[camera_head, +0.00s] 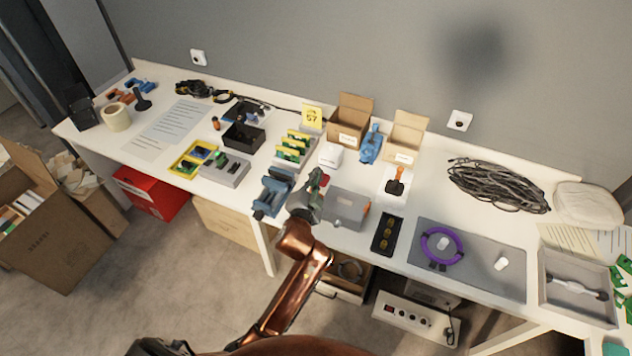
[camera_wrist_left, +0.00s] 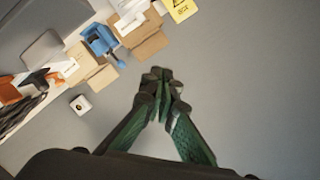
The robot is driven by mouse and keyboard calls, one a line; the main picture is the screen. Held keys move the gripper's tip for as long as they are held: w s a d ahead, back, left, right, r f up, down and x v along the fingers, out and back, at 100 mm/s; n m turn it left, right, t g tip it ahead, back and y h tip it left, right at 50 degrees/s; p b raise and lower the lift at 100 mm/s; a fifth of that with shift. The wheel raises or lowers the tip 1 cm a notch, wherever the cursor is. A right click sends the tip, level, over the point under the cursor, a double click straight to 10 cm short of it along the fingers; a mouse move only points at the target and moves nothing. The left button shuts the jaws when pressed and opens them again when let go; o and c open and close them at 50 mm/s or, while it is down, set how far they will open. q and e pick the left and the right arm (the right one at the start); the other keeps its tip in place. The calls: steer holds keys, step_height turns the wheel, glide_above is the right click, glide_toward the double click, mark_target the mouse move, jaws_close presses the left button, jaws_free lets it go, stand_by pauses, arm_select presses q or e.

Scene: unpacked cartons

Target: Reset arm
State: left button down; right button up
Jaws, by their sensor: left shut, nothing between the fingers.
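My left arm comes up from the bottom of the head view, copper coloured. My left gripper (camera_head: 316,180) is above the front part of the table (camera_head: 415,213), between the blue vise (camera_head: 272,193) and the grey box (camera_head: 345,208). In the left wrist view its green fingers (camera_wrist_left: 161,80) meet at the tips, with nothing between them. Behind them is the grey wall (camera_wrist_left: 245,80). My right gripper is in neither view.
Two small open cartons (camera_head: 350,118) (camera_head: 407,137) stand at the back with a blue tool (camera_head: 371,145) between them. A cable coil (camera_head: 497,185) lies to the right. A black tray (camera_head: 387,234) lies near the front edge. A large carton (camera_head: 50,235) stands on the floor at left.

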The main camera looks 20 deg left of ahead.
arm_select(q)
steer(key=shift+r, duration=0.1)
stand_by(0.4)
